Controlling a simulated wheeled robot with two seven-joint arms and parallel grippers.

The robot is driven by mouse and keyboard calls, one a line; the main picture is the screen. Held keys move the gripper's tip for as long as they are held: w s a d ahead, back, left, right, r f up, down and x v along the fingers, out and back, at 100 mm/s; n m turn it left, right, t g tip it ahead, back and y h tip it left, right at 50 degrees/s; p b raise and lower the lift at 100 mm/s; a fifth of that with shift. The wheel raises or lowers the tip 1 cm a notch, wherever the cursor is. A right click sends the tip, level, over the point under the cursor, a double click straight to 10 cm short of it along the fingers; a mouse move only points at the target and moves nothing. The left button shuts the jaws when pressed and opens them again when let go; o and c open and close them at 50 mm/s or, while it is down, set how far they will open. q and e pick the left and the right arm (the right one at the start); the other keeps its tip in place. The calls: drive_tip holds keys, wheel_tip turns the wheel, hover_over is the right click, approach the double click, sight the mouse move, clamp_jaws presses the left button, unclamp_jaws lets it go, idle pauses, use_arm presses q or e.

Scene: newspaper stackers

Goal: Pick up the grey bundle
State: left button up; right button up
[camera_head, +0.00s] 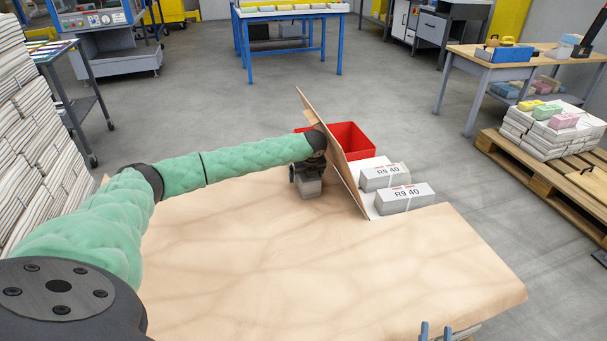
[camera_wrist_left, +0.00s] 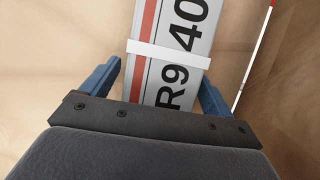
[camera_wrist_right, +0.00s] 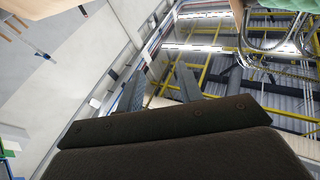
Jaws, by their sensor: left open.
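A grey bundle (camera_head: 311,188) lies on the brown table, left of an upright brown board (camera_head: 340,160), partly hidden by my left gripper. My left gripper (camera_wrist_left: 160,85) is open, with one blue finger on each side of the bundle. Two more grey bundles (camera_head: 383,177), (camera_head: 404,197), marked "R9 40", lie right of the board. My right gripper (camera_head: 436,332) shows its two blue fingertips, apart and empty, at the bottom edge.
A red crate (camera_head: 352,140) stands behind the board. The table's (camera_head: 300,270) front and middle are clear. Paper stacks (camera_head: 25,130) rise at the left. At the right, a pallet (camera_head: 520,160) carries stacked papers, beside a workbench (camera_head: 470,62).

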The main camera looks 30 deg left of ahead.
use_arm(q)
drive_tip(key=w+a, duration=0.2)
drive_tip(key=shift+w+a, duration=0.1)
drive_tip(key=shift+a, duration=0.2)
drive_tip(key=shift+w+a+f+b, duration=0.15)
drive_tip(key=shift+f+b, duration=0.2)
drive_tip(key=shift+f, duration=0.25)
use_arm(e)
wheel_tip(320, 180, up, 9)
drive_tip(key=s+t, duration=0.1)
drive_tip(key=t, duration=0.2)
drive_tip(key=shift+s+d+y, duration=0.15)
drive_tip(key=shift+d+y, duration=0.15)
drive_tip(key=shift+d, duration=0.1)
use_arm(q)
drive_tip(key=c, duration=1.7)
drive_tip(key=shift+c, duration=0.7)
use_arm(e)
drive_tip(key=shift+f, duration=0.1)
